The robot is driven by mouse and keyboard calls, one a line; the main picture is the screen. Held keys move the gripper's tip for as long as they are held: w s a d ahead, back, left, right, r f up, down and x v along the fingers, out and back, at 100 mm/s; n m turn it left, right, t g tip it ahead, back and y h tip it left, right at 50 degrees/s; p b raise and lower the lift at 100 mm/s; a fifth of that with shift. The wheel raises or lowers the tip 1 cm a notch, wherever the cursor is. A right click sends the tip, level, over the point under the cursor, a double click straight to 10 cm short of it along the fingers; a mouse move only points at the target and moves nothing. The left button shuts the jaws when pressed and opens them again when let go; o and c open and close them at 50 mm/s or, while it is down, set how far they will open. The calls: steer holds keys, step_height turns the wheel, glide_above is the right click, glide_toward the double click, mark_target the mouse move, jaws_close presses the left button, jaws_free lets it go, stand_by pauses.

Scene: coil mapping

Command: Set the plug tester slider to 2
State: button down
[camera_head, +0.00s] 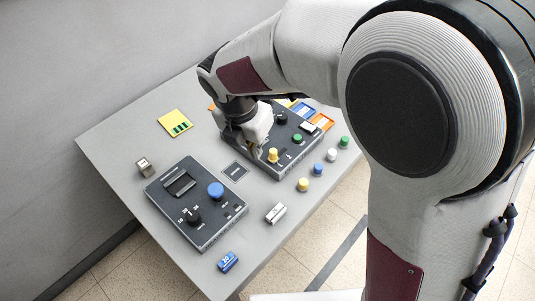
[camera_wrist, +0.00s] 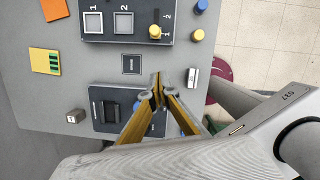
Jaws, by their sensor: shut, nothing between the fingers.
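A dark panel (camera_head: 287,169) at the back of the table carries a yellow knob (camera_head: 272,155), which looks like the slider. In the wrist view the yellow knob (camera_wrist: 155,32) sits beside the lower of two small marks; the upper mark seems to read 2. The same panel (camera_wrist: 138,37) shows two squares labelled 1 and 2 there. My gripper (camera_head: 254,152) is shut and empty, just left of the yellow knob in the head view. In the wrist view its fingertips (camera_wrist: 158,92) meet below the panel, apart from the knob. My arm hides part of the panel.
A second dark panel (camera_head: 207,232) with a blue button (camera_head: 216,190) and a dial (camera_head: 193,218) stands in front. A small dark plate (camera_head: 235,172) lies between the panels. A white block (camera_head: 276,213), a blue block (camera_head: 228,262) and several coloured cylinders lie along the right edge.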

mark_target(278, 157)
steer(key=shift+f, duration=0.15)
stand_by(0.3)
steer(key=x, duration=0.9)
steer(key=shift+f, duration=0.4)
steer(key=shift+w+d, duration=0.6)
steer(key=shift+w, duration=0.35)
steer(key=shift+w+d, duration=0.45)
steer(key=shift+w, duration=0.4)
steer(key=shift+w+d, duration=0.1)
steer(key=shift+w+d, duration=1.55)
steer(key=shift+s, duration=0.1)
